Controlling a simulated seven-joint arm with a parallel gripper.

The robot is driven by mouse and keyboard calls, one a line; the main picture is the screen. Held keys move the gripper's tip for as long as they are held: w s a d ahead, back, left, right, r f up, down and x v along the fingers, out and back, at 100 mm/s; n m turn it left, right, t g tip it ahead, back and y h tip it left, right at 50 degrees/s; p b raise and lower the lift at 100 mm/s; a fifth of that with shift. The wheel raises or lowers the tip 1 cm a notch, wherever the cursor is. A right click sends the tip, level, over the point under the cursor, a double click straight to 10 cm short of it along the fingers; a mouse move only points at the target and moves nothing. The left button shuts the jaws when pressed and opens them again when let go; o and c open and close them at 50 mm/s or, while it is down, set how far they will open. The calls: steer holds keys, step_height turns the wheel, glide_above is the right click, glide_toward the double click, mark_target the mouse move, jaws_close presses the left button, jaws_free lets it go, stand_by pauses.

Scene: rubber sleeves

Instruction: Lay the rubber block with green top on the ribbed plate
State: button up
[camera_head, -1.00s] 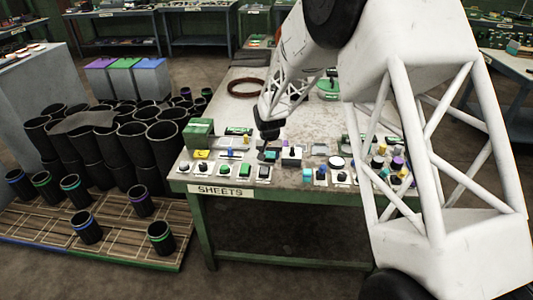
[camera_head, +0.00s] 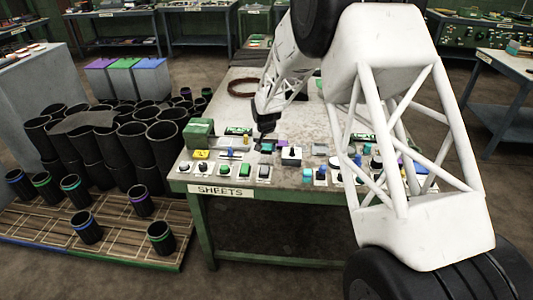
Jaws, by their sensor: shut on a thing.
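My gripper (camera_head: 266,140) is low over the front left part of the table, pointing down. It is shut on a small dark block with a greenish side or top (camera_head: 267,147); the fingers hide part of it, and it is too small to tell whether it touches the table.
The table (camera_head: 237,112) carries many small coloured blocks along its front edge. A green box (camera_head: 198,131) stands at its left edge, and a dark ring (camera_head: 242,87) lies at the back. Black sleeves (camera_head: 165,137) crowd the floor at left.

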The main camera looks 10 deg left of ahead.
mark_target(267, 148)
steer(key=shift+f, duration=1.65)
steer(key=shift+f, duration=0.15)
steer(key=o, duration=0.9)
steer(key=r, duration=0.4)
steer(key=s+r, duration=0.1)
steer(key=r, duration=0.7)
steer(key=shift+s+r, duration=0.15)
steer(key=shift+s, duration=0.1)
